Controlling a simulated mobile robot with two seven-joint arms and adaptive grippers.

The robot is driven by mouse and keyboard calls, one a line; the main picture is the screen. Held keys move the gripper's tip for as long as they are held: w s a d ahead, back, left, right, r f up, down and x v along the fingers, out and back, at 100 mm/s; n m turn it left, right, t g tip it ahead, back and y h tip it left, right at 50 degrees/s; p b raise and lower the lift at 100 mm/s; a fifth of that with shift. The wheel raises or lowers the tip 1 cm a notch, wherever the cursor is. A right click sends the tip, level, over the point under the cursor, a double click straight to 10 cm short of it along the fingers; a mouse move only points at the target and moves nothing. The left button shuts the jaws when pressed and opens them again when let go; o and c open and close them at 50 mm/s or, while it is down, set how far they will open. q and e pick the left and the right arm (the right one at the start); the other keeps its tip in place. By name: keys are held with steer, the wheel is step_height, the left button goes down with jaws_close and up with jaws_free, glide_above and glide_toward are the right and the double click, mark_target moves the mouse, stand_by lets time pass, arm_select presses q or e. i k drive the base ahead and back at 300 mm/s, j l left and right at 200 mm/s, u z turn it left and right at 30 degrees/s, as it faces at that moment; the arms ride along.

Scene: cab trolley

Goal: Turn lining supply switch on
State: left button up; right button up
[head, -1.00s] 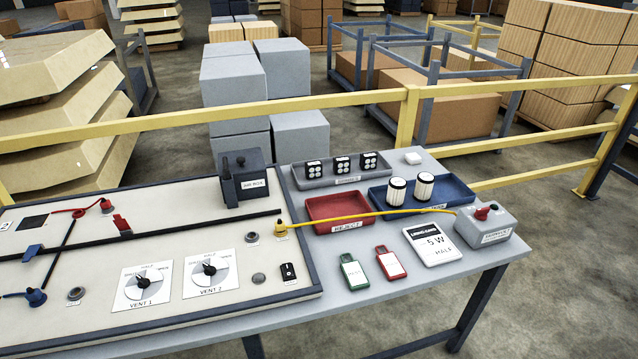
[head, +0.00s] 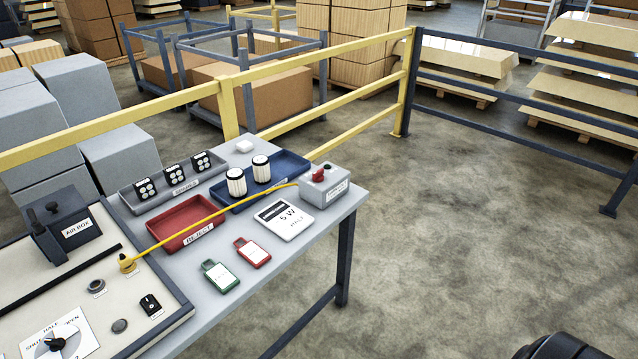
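A grey box (head: 325,187) with a red knob (head: 318,174) on top and a small dark green part beside it stands at the right end of the table; its front label is too small to read. A yellow cable (head: 215,215) runs from this box to a yellow plug (head: 127,263) on the panel board. A small black switch (head: 150,304) sits near the board's right corner; its label is not readable. I cannot tell which is the lining supply switch or its setting. Neither gripper is in view; only a dark rounded part, probably mine, shows at the bottom right.
Between box and board lie a red tray (head: 183,238), a blue tray (head: 291,168) with two white cylinders, a white card (head: 284,219), a green tag (head: 220,277) and a red tag (head: 252,252). A yellow rail (head: 229,108) runs behind the table. Floor at right is clear.

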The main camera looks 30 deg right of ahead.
mark_target(318, 177)
steer(key=z, duration=0.6)
steer(key=i+l+z, duration=0.3)
steer(key=i, duration=0.15)
steer(key=i+l+z, duration=0.3)
steer(key=i, duration=0.15)
steer(key=j, duration=0.1)
